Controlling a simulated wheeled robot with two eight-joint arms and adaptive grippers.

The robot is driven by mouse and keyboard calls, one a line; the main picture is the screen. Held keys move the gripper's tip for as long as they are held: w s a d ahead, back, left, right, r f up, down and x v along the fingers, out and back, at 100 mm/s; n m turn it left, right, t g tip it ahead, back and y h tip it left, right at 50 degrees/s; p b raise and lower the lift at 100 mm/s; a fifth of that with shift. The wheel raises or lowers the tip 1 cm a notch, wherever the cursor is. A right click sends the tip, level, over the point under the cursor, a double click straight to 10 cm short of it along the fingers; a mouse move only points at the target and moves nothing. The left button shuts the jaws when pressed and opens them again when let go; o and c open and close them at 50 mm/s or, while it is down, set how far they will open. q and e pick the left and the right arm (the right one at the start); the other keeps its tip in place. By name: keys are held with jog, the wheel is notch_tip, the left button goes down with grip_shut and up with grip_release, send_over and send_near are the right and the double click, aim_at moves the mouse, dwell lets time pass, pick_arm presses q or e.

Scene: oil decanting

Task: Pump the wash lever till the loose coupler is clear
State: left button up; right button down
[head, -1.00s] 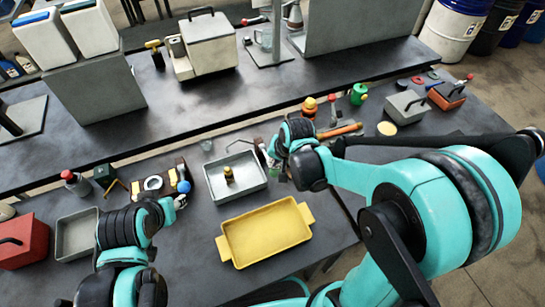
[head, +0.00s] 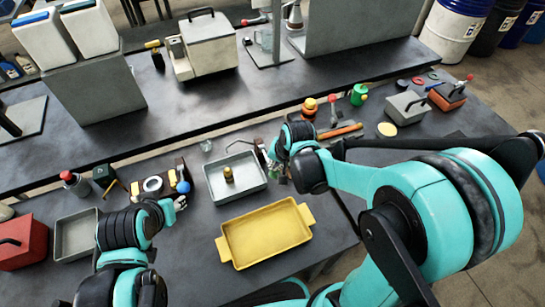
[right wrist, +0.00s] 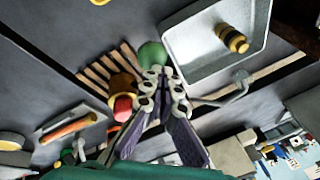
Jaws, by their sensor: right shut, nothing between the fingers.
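A small brass-and-black coupler (head: 229,174) stands in the grey tray (head: 256,183); it also shows in the right wrist view (right wrist: 233,39), brass with dark bands. My right gripper (head: 271,166) is just right of the tray. In the right wrist view its fingertips (right wrist: 163,76) are together and empty, right by a green rounded knob (right wrist: 152,54); I cannot tell whether they touch it or whether it belongs to the wash lever. A bent metal spout (head: 243,144) reaches over the tray's back edge. My left gripper (head: 180,203) is by a blue ball; its jaw opening is too small to read.
A yellow tray (head: 222,249) lies in front of the grey tray. A grey bin (head: 62,248) and a red box (head: 24,246) stand at left.

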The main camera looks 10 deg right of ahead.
notch_tip(320, 180, up, 6)
jog(key=w+p, duration=0.2)
jog(key=p, duration=0.2)
jog(key=shift+w+a, duration=0.3)
jog(key=shift+w, duration=0.1)
dwell(0.5)
notch_tip(320, 180, up, 4)
jog(key=p, duration=0.3)
send_over(269, 161)
jog(key=shift+w+r, duration=0.1)
jog(key=shift+r, duration=0.1)
dwell(0.7)
